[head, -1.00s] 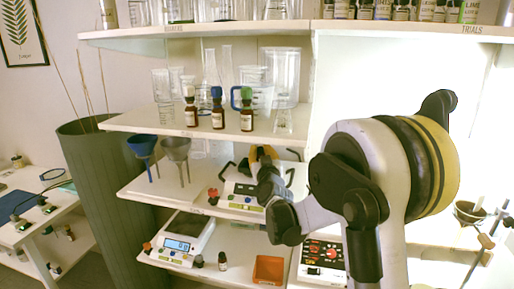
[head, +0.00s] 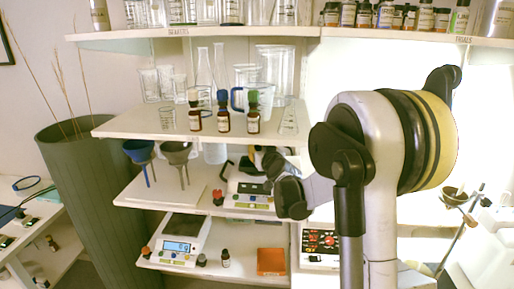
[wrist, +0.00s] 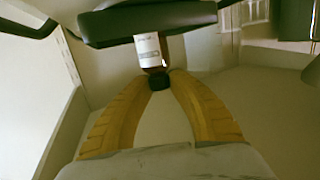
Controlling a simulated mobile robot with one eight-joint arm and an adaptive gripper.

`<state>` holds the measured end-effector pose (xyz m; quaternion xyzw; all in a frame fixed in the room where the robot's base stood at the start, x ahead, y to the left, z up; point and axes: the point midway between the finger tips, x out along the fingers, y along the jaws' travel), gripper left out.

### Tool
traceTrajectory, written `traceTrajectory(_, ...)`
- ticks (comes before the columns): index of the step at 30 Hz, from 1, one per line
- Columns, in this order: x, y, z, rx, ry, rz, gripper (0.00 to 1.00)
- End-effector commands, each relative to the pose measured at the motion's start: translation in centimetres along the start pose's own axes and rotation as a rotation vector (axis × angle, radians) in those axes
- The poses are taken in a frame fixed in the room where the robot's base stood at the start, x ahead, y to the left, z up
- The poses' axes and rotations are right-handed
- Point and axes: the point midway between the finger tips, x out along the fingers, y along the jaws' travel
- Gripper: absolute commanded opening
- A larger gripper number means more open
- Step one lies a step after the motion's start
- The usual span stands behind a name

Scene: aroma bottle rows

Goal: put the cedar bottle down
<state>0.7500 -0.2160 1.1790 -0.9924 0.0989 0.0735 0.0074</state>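My gripper (wrist: 160,78) is shut on a brown bottle (wrist: 149,50) with a white label and a dark cap. Its yellow fingers close in from both sides at the cap and neck. The label is too small to read, so I cannot tell from it that this is cedar. A black slab-like surface hides the bottle's far end in the wrist view.
Funnels (head: 177,155) stand left of my gripper. Below are another scale (head: 180,240), a small bottle (head: 226,259) and an orange tray (head: 271,262).

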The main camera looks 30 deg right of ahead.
Motion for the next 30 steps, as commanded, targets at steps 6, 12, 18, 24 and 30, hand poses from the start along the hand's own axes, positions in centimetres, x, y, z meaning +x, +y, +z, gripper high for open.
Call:
traceTrajectory(6, 0.0, 0.0, -0.1, 0.000, 0.000, 0.000, 0.38)
traceTrajectory(12, -0.1, 0.0, -0.5, 0.000, 0.000, 0.000, 0.38)
traceTrajectory(18, -3.4, 0.0, -0.6, 0.001, 0.001, 0.002, 0.38)
traceTrajectory(24, -8.1, 0.0, -0.6, 0.000, 0.001, 0.002, 0.38)
traceTrajectory(30, -11.2, 0.0, -0.5, 0.001, 0.000, 0.001, 0.38)
